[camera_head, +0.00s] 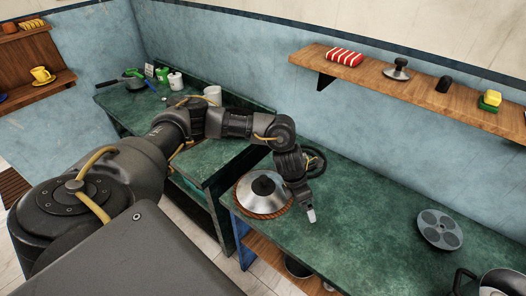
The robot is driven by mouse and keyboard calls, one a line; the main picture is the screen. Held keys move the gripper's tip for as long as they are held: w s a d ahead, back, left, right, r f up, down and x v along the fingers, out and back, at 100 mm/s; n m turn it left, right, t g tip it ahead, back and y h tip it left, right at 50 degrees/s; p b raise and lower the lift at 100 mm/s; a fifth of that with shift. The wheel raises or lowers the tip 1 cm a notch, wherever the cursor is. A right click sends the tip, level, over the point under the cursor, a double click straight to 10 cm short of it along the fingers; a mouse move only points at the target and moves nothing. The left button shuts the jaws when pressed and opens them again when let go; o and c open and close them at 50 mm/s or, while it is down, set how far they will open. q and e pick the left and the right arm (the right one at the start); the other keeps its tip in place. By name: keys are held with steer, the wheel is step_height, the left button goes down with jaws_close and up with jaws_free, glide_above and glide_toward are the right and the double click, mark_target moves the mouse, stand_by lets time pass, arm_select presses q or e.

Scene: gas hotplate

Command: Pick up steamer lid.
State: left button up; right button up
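A silver domed lid with a dark knob (266,193) sits on a round woven brown base (249,209) on the green counter, near its left end. I take it as the steamer lid. My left arm comes in from the left and reaches over the counter. My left gripper (311,215) points down just right of the lid, with a visible gap between its pale tip and the lid's edge. Only one fingertip shows clearly, so its opening cannot be told. I see nothing held in it. My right gripper is not in view.
A dark ring-shaped thing (316,163) lies behind my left wrist. A grey disc with round hollows (440,229) and a pot (468,283) are at the right. Another knobbed lid (397,71) sits on the wall shelf (352,73). The counter's middle is clear.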

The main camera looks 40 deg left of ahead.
mark_target(263, 178)
arm_select(q)
steer(key=a+r+y, duration=0.1)
steer(key=a+r, duration=0.1)
steer(key=a, duration=0.3)
steer(key=a+r+m+g+y, duration=0.1)
steer(key=a+r, duration=0.1)
steer(key=a, duration=0.4)
steer(key=a+r+m+g+y, duration=0.1)
steer(key=a+r, duration=0.2)
steer(key=a, duration=0.2)
steer(key=shift+a, duration=0.4)
step_height(263, 178, down, 6)
steer(key=shift+r+p, duration=0.15)
steer(key=shift+p, duration=0.65)
step_height(263, 178, down, 4)
steer(key=p, duration=0.2)
steer(key=shift+d+f+p, duration=0.1)
steer(key=shift+f+p, duration=0.1)
steer(key=shift+p, duration=0.15)
steer(key=shift+f, duration=0.4)
steer(key=c, duration=1.1)
steer(key=shift+r, duration=0.1)
